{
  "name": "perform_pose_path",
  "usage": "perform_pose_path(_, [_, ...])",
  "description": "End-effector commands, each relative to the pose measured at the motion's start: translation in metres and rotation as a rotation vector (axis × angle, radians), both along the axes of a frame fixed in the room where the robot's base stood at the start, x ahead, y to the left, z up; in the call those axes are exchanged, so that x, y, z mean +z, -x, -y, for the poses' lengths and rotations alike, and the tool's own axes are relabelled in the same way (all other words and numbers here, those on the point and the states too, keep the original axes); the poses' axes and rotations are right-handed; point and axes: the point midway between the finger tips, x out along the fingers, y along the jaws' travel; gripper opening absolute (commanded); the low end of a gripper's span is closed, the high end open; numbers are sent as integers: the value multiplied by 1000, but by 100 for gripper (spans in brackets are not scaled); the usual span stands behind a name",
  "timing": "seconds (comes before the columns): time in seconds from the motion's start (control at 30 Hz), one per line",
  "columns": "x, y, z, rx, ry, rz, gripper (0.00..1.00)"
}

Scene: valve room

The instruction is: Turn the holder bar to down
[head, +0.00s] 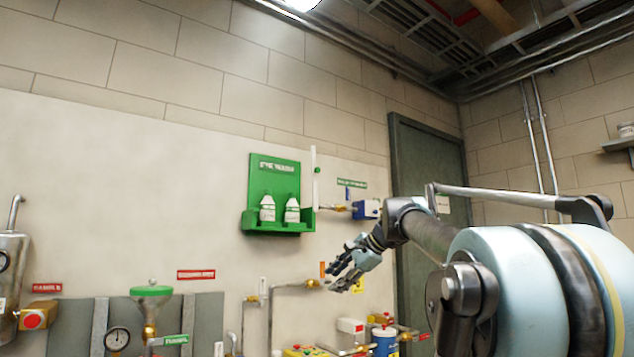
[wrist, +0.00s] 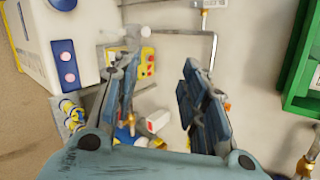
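The green eye-wash holder (head: 274,168) is on the wall in the head view, with two white bottles (head: 267,208) on its shelf. A thin white bar (head: 314,170), which looks like the holder bar, stands upright at its right side, with a small green knob beside it. My gripper (head: 338,280) is below and to the right of the holder, apart from it. In the wrist view my gripper (wrist: 158,95) has its fingers spread with nothing between them. Part of the green holder (wrist: 299,70) shows at the right edge there; the bar is not clearly visible in that view.
A blue valve box (head: 367,209) on a pipe is right of the bar. Pipes with brass fittings (head: 313,284) run below the holder near my gripper. A dark door frame (head: 393,160) stands farther right. The wall left of the holder is bare.

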Motion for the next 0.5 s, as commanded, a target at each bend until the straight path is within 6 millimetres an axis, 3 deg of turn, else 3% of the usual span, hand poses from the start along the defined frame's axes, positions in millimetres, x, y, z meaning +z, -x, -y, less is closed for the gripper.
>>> perform_pose_path(0.03, [41,-17,-1,-63,-98,-14,39])
perform_pose_path(0.1, [97,-38,-3,-155,-253,-42,39])
perform_pose_path(0.3, [248,-87,9,-381,-709,-148,39])
perform_pose_path(0.4, [308,-103,20,-463,-914,-204,39])
perform_pose_path(0.5, [350,-113,30,-518,-1073,-253,39])
